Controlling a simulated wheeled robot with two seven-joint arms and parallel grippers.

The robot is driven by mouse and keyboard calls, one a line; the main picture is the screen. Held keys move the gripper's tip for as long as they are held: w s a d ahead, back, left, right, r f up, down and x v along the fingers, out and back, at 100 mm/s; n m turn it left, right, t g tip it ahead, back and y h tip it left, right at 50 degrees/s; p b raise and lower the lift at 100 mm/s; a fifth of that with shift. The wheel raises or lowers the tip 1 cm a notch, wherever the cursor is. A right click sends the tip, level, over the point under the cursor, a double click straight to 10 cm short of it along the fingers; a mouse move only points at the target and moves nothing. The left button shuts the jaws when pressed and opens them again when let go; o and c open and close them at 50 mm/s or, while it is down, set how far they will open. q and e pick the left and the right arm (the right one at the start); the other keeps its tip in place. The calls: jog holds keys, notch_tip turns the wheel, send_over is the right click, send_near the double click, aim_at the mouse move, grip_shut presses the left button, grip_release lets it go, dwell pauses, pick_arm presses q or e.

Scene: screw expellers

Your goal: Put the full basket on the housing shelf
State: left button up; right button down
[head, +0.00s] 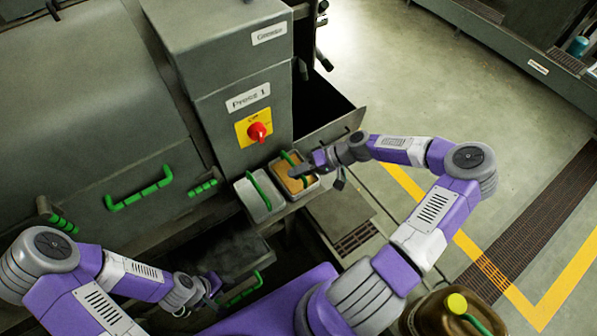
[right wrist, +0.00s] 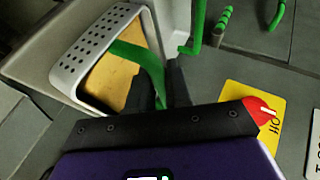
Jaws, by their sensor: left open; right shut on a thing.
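The full basket (head: 302,188) is a pale metal box with an orange-brown fill and a green handle. It is at the front of Press 1, at the housing shelf (head: 287,208). In the right wrist view the basket (right wrist: 75,62) shows its perforated rim. My right gripper (head: 306,171) is shut on its green handle; the fingers also show in the right wrist view (right wrist: 173,88). Whether the basket rests on the shelf or hangs just above it, I cannot tell. My left gripper (head: 216,284) is open and low, near a green drawer handle (head: 243,290).
A second basket (head: 259,198), seemingly empty, with a green handle, stands close left of the full one. The red switch (head: 258,132) on its yellow plate is above. An open dark bin (head: 335,128) is to the right.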

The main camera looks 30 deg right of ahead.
jog(key=shift+w+d+f, duration=0.1)
jog(key=shift+f, duration=0.2)
jog(key=c, duration=1.5)
grip_release()
jog(key=shift+f, duration=0.2)
jog(key=o, duration=0.4)
jog(key=shift+o, duration=0.2)
jog(key=shift+r, duration=0.1)
jog(key=shift+r, duration=0.15)
jog(key=b+v, duration=0.1)
jog(key=v, duration=1.1)
